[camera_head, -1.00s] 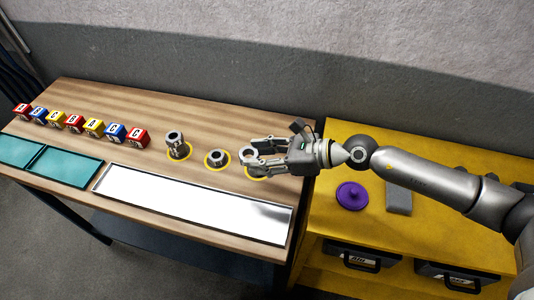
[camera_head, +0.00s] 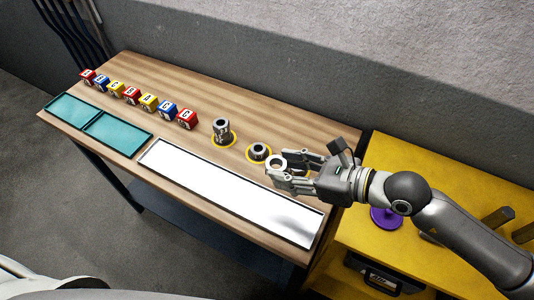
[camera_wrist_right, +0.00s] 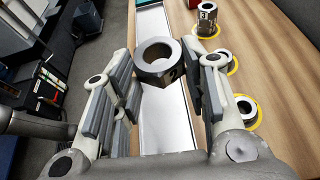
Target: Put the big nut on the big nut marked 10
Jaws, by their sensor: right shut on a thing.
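My right gripper (camera_head: 288,174) is shut on a big grey nut (camera_head: 276,162) with a wide round hole. In the right wrist view the nut (camera_wrist_right: 157,62) sits between the fingertips and shows a dark digit on its side, perhaps a 2. It appears raised above the bench. A taller stack of nut-like pieces (camera_head: 222,131) stands upright on a yellow ring to its left. A lower grey nut (camera_head: 258,151) sits on another yellow ring between them. The wrist view shows a further nut-like piece (camera_wrist_right: 246,108) on a third ring. I cannot read a 10. My left gripper is out of view.
A long white panel (camera_head: 230,192) lies along the front of the wooden bench (camera_head: 190,88). Several lettered cubes (camera_head: 132,96) and two teal trays (camera_head: 117,133) are at the left. A yellow cabinet (camera_head: 400,160) with a purple lidlike piece (camera_head: 385,218) adjoins at the right.

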